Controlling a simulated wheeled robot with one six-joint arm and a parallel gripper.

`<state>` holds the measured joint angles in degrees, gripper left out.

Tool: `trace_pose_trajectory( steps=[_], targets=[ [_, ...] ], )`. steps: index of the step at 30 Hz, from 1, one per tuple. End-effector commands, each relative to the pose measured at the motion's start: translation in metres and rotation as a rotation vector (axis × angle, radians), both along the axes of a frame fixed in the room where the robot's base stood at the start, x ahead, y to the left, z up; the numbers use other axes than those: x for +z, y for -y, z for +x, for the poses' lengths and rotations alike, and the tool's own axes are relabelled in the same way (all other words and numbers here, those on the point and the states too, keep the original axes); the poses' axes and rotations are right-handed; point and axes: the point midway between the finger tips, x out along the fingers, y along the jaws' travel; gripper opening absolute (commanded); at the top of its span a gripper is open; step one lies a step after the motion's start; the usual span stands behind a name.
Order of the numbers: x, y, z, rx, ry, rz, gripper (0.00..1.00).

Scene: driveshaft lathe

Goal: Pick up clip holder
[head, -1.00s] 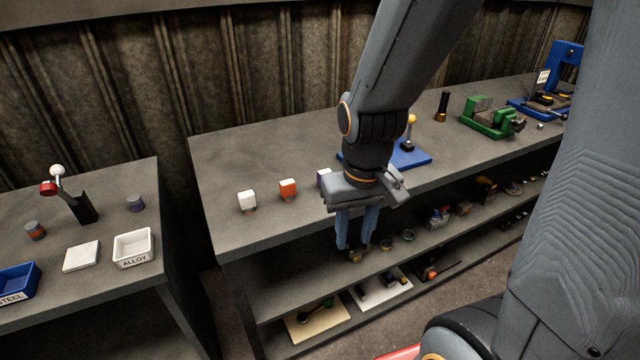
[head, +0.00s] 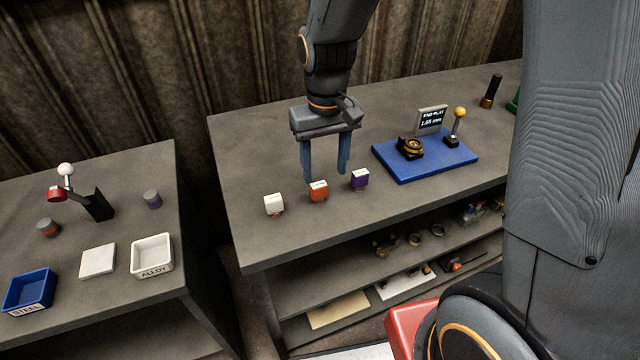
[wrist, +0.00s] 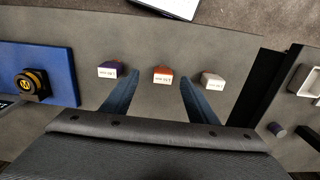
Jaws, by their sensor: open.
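I cannot tell from the labels which is the clip holder. My gripper (head: 326,174) is open and empty, pointing down over the bench close to the row, apart from the blocks. In the wrist view the orange block (wrist: 163,75) shows between the fingertips, with the purple block (wrist: 110,71) by one finger and the white block (wrist: 212,79) by the other.
A blue plate (head: 430,168) with a black-and-gold part, a yellow-knobbed lever and a small display stands right of the blocks. Lower shelves hold several parts. A side table at left holds a white tray (head: 152,256) and a blue tray (head: 29,291). The bench's left part is clear.

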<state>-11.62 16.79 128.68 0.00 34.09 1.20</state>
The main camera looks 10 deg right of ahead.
Motion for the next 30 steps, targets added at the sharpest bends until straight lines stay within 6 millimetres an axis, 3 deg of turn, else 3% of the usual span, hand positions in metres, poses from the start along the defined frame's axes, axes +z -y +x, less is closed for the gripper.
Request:
trace_pose_trajectory(
  steps=[4,24,30],
  targets=[
    [-0.005,-0.014,0.006,0.024,-0.01,-0.002,0.53],
    [-0.067,-0.008,0.015,0.018,-0.011,-0.002,0.53],
    [-0.077,-0.008,0.016,0.018,-0.008,-0.002,0.53]
  ],
)
